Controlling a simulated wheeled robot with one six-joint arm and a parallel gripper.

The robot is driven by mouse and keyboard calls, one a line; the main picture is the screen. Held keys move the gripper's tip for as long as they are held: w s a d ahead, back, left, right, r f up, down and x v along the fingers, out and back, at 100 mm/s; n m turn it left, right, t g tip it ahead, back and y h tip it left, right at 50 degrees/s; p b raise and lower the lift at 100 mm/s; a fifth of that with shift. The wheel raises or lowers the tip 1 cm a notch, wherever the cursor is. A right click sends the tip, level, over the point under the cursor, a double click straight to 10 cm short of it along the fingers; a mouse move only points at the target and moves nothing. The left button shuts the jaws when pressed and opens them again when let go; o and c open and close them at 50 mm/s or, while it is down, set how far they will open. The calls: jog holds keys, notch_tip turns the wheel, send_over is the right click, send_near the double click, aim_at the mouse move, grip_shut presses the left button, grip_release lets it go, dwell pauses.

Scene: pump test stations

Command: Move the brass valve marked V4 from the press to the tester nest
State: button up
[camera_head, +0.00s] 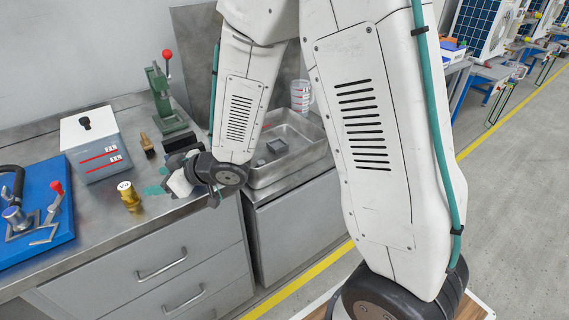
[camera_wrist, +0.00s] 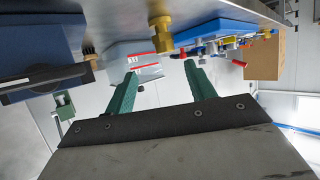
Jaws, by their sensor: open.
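A brass valve (camera_head: 130,199) with a white cap that seems to read V4 stands upright on the steel bench, clear of the green press (camera_head: 168,105). It also shows in the wrist view (camera_wrist: 160,36), beyond and between my fingertips. My gripper (camera_head: 159,180) is open and empty, low over the bench to the right of this valve, its green fingers (camera_wrist: 160,68) apart from it. The blue tester plate (camera_head: 60,233) with a metal fixture and red-handled clamp is at the far left, partly cut off. I cannot tell its nest apart clearly.
A grey lidded box (camera_head: 97,147) with red-striped labels stands behind the valve. Another brass piece (camera_head: 147,143) is near the press, beside a black block (camera_head: 181,141). A metal tray (camera_head: 304,153) is to the right. Bare bench lies between valve and blue plate.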

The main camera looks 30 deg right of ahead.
jog(key=d+r+m+h, duration=0.3)
jog(key=d+r+h, duration=0.25)
jog(key=d, duration=0.45)
jog(key=s+d+r+m+g+h, duration=0.25)
jog(key=s+d+r+h, duration=0.25)
jog(key=s+d, duration=0.45)
jog(key=s+d+r+m+g, duration=0.1)
jog(key=s+r+m+g, duration=0.1)
jog(key=s, duration=0.8)
jog(key=s+r+m+g+y, duration=0.1)
jog(key=s+r+g, duration=0.1)
jog(key=s, duration=0.9)
jog(key=shift+s+d+r+m+g, duration=0.25)
jog(key=shift+d+r+m+g, duration=0.15)
jog(key=shift+g, duration=0.35)
